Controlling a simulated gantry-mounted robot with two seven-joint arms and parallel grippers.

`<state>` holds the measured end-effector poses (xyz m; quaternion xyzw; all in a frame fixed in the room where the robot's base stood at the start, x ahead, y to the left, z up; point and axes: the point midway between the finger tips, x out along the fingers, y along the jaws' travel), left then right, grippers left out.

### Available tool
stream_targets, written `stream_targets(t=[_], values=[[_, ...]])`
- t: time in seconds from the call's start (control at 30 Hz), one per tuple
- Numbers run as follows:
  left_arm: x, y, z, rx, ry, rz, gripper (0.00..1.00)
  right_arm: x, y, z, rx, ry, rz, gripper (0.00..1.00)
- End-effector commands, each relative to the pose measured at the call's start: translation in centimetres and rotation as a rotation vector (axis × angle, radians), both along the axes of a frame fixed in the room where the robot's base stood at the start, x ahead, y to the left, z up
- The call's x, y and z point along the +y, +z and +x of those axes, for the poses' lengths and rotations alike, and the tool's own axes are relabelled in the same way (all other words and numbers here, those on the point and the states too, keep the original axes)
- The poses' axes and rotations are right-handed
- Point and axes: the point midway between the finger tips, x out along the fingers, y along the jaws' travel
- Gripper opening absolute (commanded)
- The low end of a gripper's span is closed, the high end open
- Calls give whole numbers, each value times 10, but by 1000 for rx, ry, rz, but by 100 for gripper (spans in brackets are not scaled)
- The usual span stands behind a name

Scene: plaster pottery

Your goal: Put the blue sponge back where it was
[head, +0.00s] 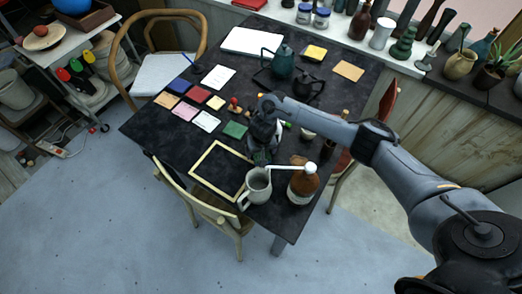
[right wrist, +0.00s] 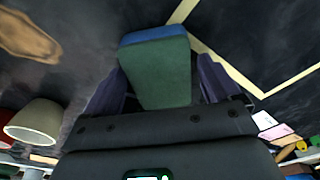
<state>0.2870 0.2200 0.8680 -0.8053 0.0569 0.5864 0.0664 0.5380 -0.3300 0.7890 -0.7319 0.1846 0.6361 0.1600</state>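The blue sponge (right wrist: 160,35) shows in the right wrist view with a blue edge and a large dark green face. It sits between the two dark fingers of my right gripper (right wrist: 160,72), which appear closed on its sides. In the head view my right gripper (head: 262,154) is over the dark table, just right of a thin wooden frame (head: 198,160) and behind a grey pitcher. The sponge is hard to make out there. My left gripper is not in view.
The grey pitcher (head: 258,186) and a brown-and-white bottle (head: 303,185) stand near the table's front edge. Coloured cards (head: 184,111) lie at left. Dark teapots (head: 308,88) stand behind. The dark area inside the frame looks bare.

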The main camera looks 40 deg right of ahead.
Motion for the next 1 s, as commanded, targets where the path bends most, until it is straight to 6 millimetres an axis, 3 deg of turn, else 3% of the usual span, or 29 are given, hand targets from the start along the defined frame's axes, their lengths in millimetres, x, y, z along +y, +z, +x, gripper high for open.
stream_targets(t=[0.37, 0.63, 1.0], values=[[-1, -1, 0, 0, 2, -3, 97, 0, 2, 0, 0, 2, 0, 93], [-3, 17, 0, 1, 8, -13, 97, 2, 39, -3, -2, 2, -1, 93], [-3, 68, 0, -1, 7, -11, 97, 5, 99, -11, -1, 1, -2, 93]])
